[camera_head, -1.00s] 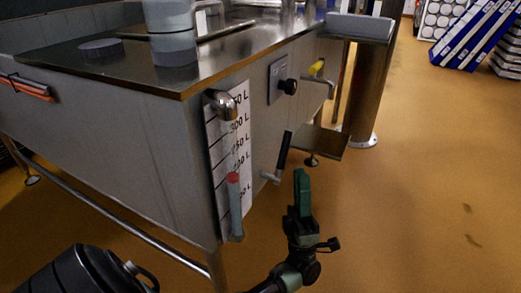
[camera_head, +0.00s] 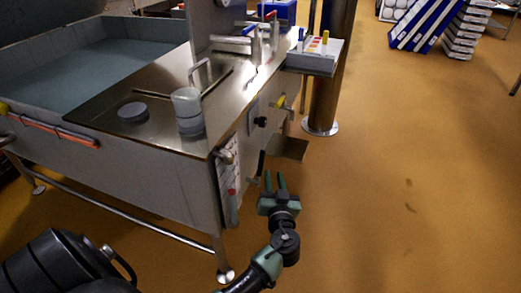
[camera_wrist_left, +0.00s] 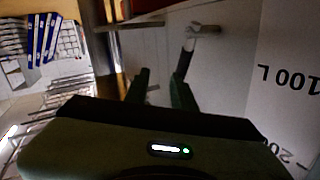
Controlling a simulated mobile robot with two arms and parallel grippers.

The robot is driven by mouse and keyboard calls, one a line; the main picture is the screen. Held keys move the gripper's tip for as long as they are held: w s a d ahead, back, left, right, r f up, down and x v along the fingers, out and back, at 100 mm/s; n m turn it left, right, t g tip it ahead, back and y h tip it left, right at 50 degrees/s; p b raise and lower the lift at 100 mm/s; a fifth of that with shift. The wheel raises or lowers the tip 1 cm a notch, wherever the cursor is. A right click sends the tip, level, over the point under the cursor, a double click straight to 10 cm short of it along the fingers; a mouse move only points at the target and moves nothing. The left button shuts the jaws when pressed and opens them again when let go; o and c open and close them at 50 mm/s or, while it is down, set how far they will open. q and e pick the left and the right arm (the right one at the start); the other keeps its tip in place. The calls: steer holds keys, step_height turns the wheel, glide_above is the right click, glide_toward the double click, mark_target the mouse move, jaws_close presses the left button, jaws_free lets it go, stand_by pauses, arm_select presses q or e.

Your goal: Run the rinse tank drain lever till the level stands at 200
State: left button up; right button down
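The steel tank front carries a white level scale (camera_head: 228,165) with a red marker (camera_head: 232,191) in its lower part. Its figures are too small to read in the head view; upside-down "100 L" shows on the scale in the wrist view (camera_wrist_left: 290,80). A black-handled lever (camera_head: 261,163) sits low on the front, right of the scale. It also shows in the wrist view (camera_wrist_left: 189,44), beyond my fingers. My left gripper (camera_head: 275,182) is open and empty, its fingers (camera_wrist_left: 160,78) apart and pointing towards the lever, with no visible contact. My right gripper is out of view.
A yellow-handled tap (camera_head: 280,101) and a black knob (camera_head: 261,122) are higher on the front. The ochre floor (camera_head: 400,180) to the right is clear.

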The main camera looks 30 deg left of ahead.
mark_target(262, 161)
arm_select(q)
steer(key=shift+n+g+y, duration=0.3)
steer(key=shift+n+y, duration=0.2)
steer(key=shift+y, duration=0.3)
steer(key=w+a, duration=0.1)
steer(key=a, duration=0.1)
steer(key=w+a+r, duration=0.1)
steer(key=a, duration=0.1)
steer(key=w+a+r, duration=0.1)
steer(key=a, duration=0.2)
steer(key=shift+w, duration=0.4)
jaws_close()
steer(key=shift+f, duration=0.15)
